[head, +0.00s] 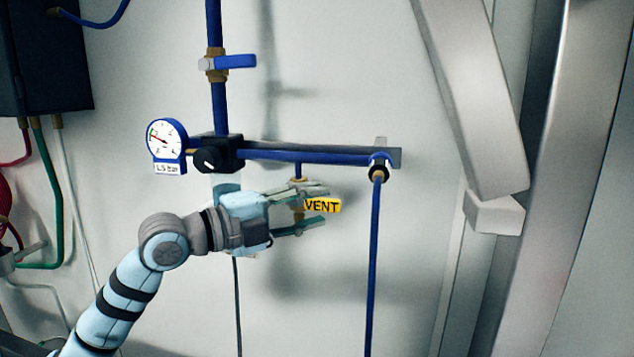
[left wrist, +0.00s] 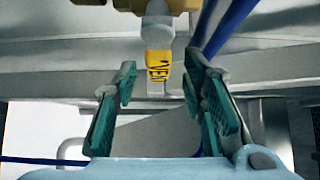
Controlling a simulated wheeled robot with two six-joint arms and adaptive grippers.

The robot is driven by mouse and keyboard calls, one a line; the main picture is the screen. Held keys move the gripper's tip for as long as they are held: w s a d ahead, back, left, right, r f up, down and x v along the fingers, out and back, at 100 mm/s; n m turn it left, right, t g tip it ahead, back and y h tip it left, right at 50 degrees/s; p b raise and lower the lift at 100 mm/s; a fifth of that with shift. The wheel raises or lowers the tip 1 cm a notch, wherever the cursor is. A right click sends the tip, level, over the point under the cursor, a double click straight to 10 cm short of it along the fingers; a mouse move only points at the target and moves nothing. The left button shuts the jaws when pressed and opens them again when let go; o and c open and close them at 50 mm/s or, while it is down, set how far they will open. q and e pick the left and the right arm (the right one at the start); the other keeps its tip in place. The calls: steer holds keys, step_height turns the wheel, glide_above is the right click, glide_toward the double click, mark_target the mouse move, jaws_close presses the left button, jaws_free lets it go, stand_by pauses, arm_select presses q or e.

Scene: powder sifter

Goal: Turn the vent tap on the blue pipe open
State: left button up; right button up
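The vent tap (head: 298,184) hangs on a short brass stub under the horizontal blue pipe (head: 320,158). A yellow VENT tag (head: 323,206) shows at the tap, partly behind my fingers. In the left wrist view the fingers (left wrist: 158,80) stand either side of the tag, with gaps on both sides and nothing gripped. My right gripper is not in view.
A pressure gauge (head: 166,140) and black knob (head: 207,160) sit left above my gripper. A blue-lever valve (head: 235,62) is higher on the pipe. A blue hose (head: 374,260) hangs to the right. A metal post (head: 560,180) stands far right. The wall below the tap is clear.

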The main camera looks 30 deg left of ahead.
arm_select(q)
steer(key=shift+x, duration=0.9)
steer(key=shift+s, duration=0.2)
jaws_close()
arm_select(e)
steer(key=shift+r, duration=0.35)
